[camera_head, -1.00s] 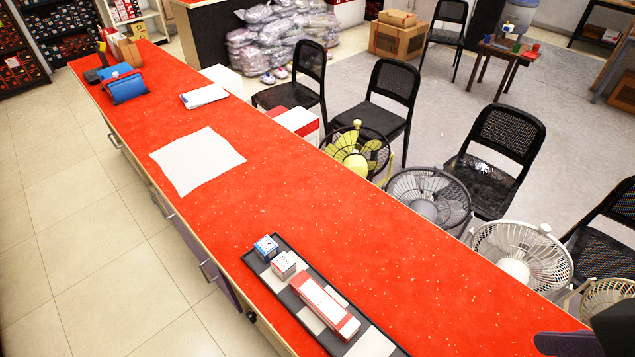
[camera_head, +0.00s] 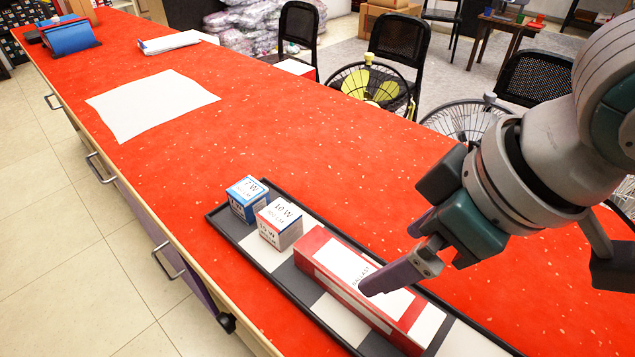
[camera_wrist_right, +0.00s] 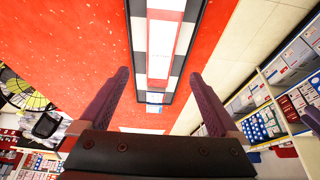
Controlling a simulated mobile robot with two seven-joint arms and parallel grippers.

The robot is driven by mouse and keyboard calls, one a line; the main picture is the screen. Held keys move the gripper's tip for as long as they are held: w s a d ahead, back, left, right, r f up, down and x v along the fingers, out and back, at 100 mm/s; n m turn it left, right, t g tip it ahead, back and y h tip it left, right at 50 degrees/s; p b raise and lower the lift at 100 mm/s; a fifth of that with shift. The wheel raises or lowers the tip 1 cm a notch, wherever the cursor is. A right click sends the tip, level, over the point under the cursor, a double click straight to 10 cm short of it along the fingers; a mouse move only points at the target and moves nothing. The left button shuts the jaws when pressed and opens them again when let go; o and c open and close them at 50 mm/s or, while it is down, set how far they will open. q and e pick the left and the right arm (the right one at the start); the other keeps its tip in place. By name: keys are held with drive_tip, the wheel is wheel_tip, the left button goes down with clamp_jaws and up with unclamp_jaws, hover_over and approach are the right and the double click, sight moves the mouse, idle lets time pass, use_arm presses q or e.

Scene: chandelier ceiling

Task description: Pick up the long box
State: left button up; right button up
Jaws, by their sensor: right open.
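The long box (camera_head: 350,282) is red and white and lies flat on a black-rimmed tray (camera_head: 240,240) with grey and white squares. My right gripper (camera_head: 398,252) comes in from the right and hangs above the long box, apart from it as far as I can tell. In the right wrist view the long box (camera_wrist_right: 158,62) shows beyond the two purple fingers of my right gripper (camera_wrist_right: 158,85), which are spread wide with nothing between them.
A small blue and white box (camera_head: 248,200) and a small red and white box (camera_head: 280,224) stand on the tray's far left end. A white sheet (camera_head: 150,103) lies on the red counter (camera_head: 290,120). Fans (camera_head: 372,88) and chairs (camera_head: 400,40) stand beyond the counter's right edge.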

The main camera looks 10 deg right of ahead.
drive_tip(key=shift+w+d+f, duration=0.1)
drive_tip(key=shift+w+f, duration=0.15)
drive_tip(key=shift+f, duration=0.4)
drive_tip(key=b+x, duration=0.1)
drive_tip(key=x, duration=0.4)
drive_tip(key=b+x, duration=0.1)
drive_tip(key=x, duration=0.3)
drive_tip(key=shift+s+f+b, duration=0.25)
drive_tip(key=shift+b, duration=0.05)
use_arm(q)
wheel_tip(320, 180, down, 3)
drive_tip(key=shift+f, duration=0.2)
use_arm(e)
drive_tip(key=c, duration=1)
use_arm(q)
drive_tip(key=shift+d, duration=0.1)
use_arm(e)
clamp_jaws()
drive_tip(key=shift+r, duration=0.1)
